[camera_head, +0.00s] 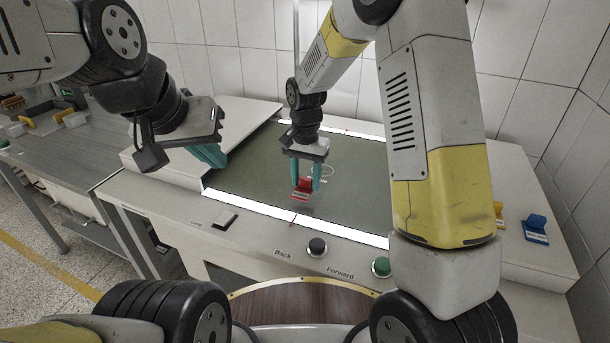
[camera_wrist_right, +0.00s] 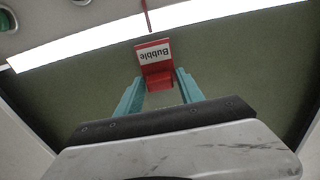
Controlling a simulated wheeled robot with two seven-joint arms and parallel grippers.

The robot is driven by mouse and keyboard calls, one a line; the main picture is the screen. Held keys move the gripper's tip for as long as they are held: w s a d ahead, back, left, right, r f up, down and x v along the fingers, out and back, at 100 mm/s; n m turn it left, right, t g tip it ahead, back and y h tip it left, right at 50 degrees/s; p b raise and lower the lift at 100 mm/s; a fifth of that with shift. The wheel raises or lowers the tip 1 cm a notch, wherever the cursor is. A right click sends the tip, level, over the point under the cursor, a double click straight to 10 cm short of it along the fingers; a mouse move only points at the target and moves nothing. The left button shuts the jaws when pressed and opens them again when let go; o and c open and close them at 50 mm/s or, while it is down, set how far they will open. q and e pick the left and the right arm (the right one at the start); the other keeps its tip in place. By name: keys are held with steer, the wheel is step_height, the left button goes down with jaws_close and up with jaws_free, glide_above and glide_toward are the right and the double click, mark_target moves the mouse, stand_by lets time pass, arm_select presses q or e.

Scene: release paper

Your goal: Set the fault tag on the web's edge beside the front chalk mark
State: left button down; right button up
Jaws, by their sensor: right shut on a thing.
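My right gripper (camera_head: 306,188) is shut on a red tag (camera_head: 302,189). In the right wrist view the tag (camera_wrist_right: 154,62) sits between the teal fingertips (camera_wrist_right: 160,90), with a white label reading "Bubble". The tag is over the green web (camera_head: 255,165), near its front edge; I cannot tell if it touches. The front mark is a thin red line (camera_head: 293,219) across the bright front strip, just in front of the tag; it also shows in the wrist view (camera_wrist_right: 147,18). My left gripper (camera_head: 208,155) hangs empty over the table's left side, its jaw opening unclear.
A whitish loop (camera_head: 322,170) lies on the web behind the tag. A blue tag (camera_head: 536,229) and a yellow tag (camera_head: 499,213) stand at the right. The front panel has a black Back button (camera_head: 317,246), a green Forward button (camera_head: 381,266) and a lamp switch (camera_head: 224,219).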

mark_target(306, 187)
steer(key=shift+f, duration=1.75)
steer(key=shift+f, duration=0.2)
steer(key=o, duration=1.3)
steer(key=shift+r, duration=0.1)
